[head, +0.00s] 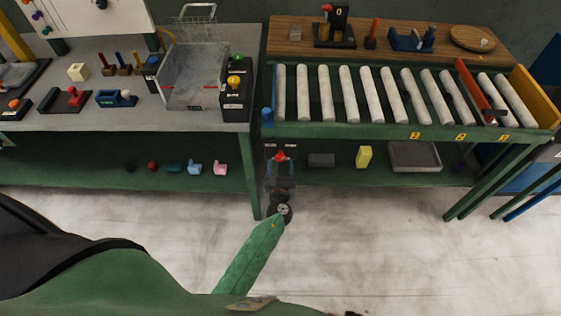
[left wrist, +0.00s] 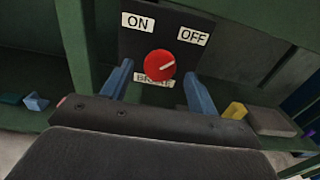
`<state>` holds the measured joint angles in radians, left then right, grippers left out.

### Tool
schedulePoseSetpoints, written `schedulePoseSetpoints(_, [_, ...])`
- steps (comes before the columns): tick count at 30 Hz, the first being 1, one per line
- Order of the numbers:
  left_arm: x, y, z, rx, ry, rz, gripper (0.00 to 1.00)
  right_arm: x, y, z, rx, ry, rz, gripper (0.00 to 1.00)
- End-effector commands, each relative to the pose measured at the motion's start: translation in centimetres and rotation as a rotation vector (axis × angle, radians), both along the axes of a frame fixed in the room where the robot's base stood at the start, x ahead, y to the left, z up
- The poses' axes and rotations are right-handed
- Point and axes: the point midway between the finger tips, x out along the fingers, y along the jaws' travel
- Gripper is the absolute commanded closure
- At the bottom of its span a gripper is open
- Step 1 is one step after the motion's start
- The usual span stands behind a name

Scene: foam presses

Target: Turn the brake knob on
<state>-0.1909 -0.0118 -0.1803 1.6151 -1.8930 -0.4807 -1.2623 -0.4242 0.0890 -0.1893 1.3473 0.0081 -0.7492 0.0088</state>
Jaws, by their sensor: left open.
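The brake knob (left wrist: 159,65) is round and red, on a dark panel (left wrist: 160,24) with an ON label (left wrist: 137,21) at upper left, an OFF label (left wrist: 193,36) at upper right and a partly covered BRAKE label below. Its white mark points up and right, toward the OFF side. The knob also shows in the head view (head: 280,156), below the roller conveyor's left end. My left gripper (head: 280,163) is open in front of the panel. In the left wrist view its blue fingers (left wrist: 158,79) stand apart on either side of the knob. Contact cannot be told. My right gripper is not in view.
The green conveyor frame (head: 370,131) with white rollers runs above and to the right. A grey workbench (head: 215,120) with a wire basket (head: 195,75) stands at left. A yellow block (head: 364,157) and a grey tray (head: 415,156) lie on the lower shelf. The floor in front is clear.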

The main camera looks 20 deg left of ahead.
Motion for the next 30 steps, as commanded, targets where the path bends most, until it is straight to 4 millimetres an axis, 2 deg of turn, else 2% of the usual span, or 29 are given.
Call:
schedulePoseSetpoints(4, [0.95,0.28,0.1,-0.001,0.0,0.0,0.41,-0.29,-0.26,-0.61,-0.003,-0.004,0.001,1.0])
schedulePoseSetpoints(14, [1.15,0.36,-0.03,-0.001,0.0,0.0,0.41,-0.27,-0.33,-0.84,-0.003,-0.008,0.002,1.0])
schedulePoseSetpoints(18, [1.16,0.35,-0.02,-0.001,0.0,0.0,0.68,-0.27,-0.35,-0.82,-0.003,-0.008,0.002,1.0])
schedulePoseSetpoints(21, [1.16,0.35,-0.01,-0.001,0.0,0.0,0.85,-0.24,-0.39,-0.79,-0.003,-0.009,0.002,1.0])
schedulePoseSetpoints(30, [1.16,0.35,-0.14,-0.025,-0.008,0.0,0.85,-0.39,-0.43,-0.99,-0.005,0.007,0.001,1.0])
